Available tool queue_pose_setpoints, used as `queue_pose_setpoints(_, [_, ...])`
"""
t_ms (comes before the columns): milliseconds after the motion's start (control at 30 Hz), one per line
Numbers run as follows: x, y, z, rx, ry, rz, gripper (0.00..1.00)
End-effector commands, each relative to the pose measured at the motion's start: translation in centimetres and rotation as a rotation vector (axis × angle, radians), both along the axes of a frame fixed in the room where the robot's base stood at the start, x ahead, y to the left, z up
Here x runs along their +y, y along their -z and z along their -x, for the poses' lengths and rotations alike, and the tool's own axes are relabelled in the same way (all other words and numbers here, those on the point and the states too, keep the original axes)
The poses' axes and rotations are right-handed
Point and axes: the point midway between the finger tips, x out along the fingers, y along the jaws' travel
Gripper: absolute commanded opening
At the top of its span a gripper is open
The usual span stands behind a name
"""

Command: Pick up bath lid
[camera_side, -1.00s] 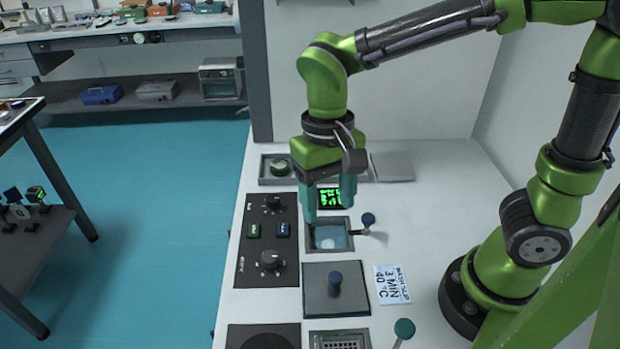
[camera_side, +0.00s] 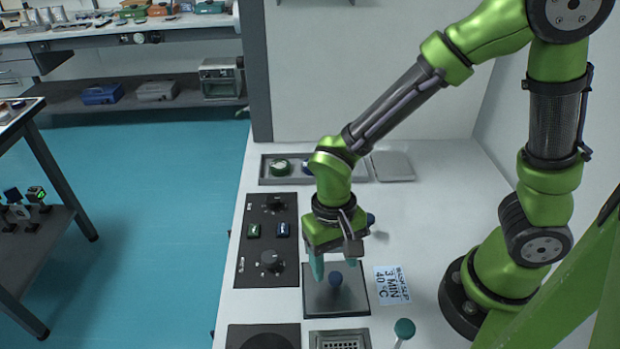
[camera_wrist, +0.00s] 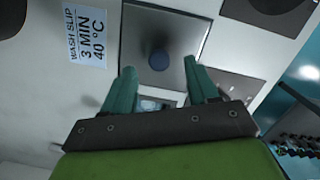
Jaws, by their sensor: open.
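In the wrist view the lid (camera_wrist: 180,28) shows beyond the fingertips, and the knob (camera_wrist: 159,60) is in line with the gap between the open fingers (camera_wrist: 160,68). Nothing is held.
A dark control panel (camera_side: 267,240) with knobs is left of the lid. A label card (camera_side: 392,285) reading 3 MIN 40 °C lies to its right. A grated block (camera_side: 340,340) and a green-knobbed lever (camera_side: 404,329) are in front. A tray (camera_side: 268,179) is at the back.

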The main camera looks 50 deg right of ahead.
Motion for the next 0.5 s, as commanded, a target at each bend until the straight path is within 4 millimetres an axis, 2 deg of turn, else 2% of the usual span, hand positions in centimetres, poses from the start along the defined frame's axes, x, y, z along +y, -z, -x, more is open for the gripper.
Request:
queue_pose_setpoints(100, [0.0, 1.9, 0.4, 0.006, 0.0, 0.003, 0.59])
queue_pose_setpoints(200, [0.1, 2.8, 0.5, 0.003, 0.001, 0.001, 0.59])
queue_pose_setpoints(467, [0.1, 3.0, 0.5, 0.0, 0.0, 0.0, 0.59])
queue_pose_setpoints(500, [0.1, 3.0, 0.4, 0.0, 0.0, 0.0, 0.54])
